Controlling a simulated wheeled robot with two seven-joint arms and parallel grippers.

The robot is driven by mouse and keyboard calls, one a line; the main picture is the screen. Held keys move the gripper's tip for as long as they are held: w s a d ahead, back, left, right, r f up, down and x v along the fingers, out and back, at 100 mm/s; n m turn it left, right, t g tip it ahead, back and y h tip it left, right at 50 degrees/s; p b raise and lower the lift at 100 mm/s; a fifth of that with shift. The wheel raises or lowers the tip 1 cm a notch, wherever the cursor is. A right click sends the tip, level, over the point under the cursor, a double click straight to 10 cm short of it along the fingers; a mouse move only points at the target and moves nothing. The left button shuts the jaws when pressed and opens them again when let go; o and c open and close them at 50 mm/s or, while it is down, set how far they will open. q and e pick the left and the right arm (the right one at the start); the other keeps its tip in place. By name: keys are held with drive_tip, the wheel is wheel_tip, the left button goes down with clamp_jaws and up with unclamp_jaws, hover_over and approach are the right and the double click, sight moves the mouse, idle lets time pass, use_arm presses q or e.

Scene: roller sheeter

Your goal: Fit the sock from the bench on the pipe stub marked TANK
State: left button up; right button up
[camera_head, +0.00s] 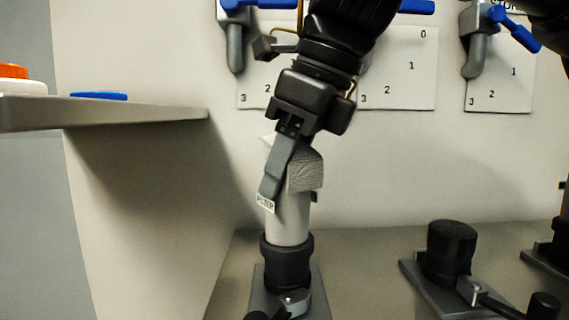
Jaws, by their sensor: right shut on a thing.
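My right gripper (290,178) reaches down from the top middle and is shut on a pale, tube-like sock (288,224). The sock is upright, and its upper part is partly hidden by the fingers. Its lower end meets a black pipe stub (287,265) on a grey base plate; I cannot tell how far it goes over the stub. A small tilted white tag (265,203) beside the fingertip carries lettering that looks like PUMP, but it is too small to be sure. No TANK marking is readable. My left gripper is not in view.
Another black stub (451,252) with a clamp lever (480,295) stands at the right, and part of a third shows at the right edge. A shelf (150,112) with a blue button and an orange one juts out at the left. Blue-handled valves (234,35) are on the wall.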

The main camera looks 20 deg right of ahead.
drive_tip(key=o, duration=1.5)
